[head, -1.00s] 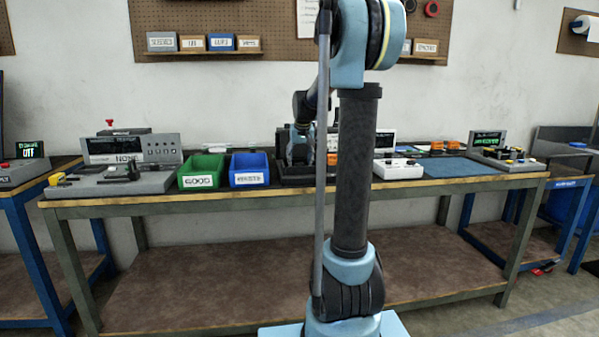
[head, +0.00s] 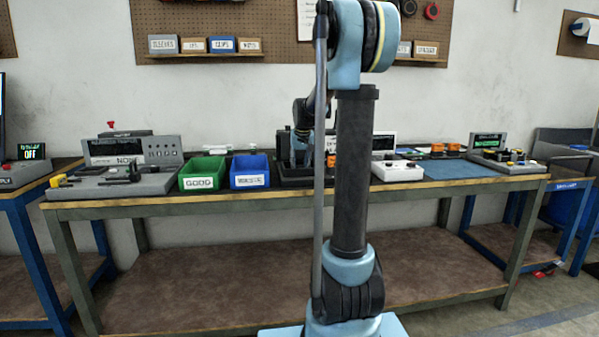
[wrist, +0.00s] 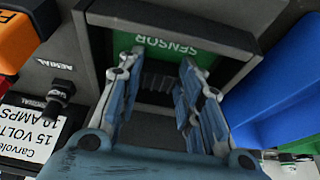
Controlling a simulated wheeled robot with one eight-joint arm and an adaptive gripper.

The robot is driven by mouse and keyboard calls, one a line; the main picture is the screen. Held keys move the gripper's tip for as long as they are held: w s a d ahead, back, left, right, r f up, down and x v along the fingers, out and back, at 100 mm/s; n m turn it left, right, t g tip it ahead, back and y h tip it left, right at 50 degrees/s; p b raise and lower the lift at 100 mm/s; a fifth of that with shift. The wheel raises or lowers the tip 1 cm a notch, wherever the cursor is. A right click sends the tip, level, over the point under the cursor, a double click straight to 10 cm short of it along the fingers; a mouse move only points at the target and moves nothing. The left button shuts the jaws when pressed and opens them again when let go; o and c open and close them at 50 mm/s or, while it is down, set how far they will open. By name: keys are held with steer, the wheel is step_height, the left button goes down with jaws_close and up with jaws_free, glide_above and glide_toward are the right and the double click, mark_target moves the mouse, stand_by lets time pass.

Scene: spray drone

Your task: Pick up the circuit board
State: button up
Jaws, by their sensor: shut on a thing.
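A green board marked SENSOR (wrist: 202,50), which looks like the circuit board, sits within a dark square frame (wrist: 150,14) in the wrist view. My gripper (wrist: 163,60) reaches into this frame, with one finger on each side of a dark ribbed part (wrist: 160,82) at the board. The fingers are shut on it; the exact contact is hard to see. In the head view my gripper (head: 300,152) is over the middle of the bench, partly behind my own arm, and the board cannot be made out there.
A green bin (head: 202,174) and a blue bin (head: 249,171) stand left of my gripper. A white box (head: 397,171) and a blue mat (head: 460,168) lie to the right. In the wrist view, an orange block (wrist: 22,40) and a blue bin wall (wrist: 272,85) flank the frame.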

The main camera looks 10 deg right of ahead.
steer(key=shift+s, duration=0.1)
steer(key=shift+s+r, duration=0.1)
steer(key=shift+r, duration=0.25)
step_height(320, 180, up, 6)
steer(key=s, duration=1.9)
steer(key=shift+s, duration=0.25)
